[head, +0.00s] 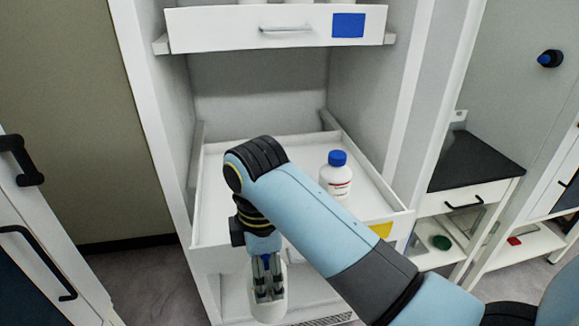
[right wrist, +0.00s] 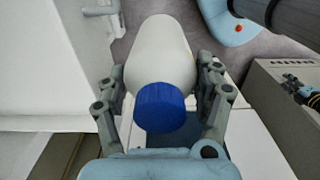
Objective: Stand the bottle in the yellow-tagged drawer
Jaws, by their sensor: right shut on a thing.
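My right gripper (head: 267,280) points down in front of the pulled-out drawer and is shut on a white bottle (head: 267,308). In the right wrist view the bottle (right wrist: 160,60) sits between both fingers, with its blue cap (right wrist: 160,106) towards the camera. The yellow-tagged drawer (head: 404,222) is open, its yellow tag (head: 381,230) on the right of its front. The held bottle is outside the drawer, on the near side of its front. What looks like my left gripper (right wrist: 303,92) is small at the right wrist view's edge; its fingers are unclear.
Another blue-capped white bottle (head: 337,178) stands in the drawer towards the right. My right forearm hides part of the drawer. A blue-tagged drawer (head: 230,30) is above, holding white items. A black-topped side table (head: 470,160) stands to the right. The drawer's left part looks clear.

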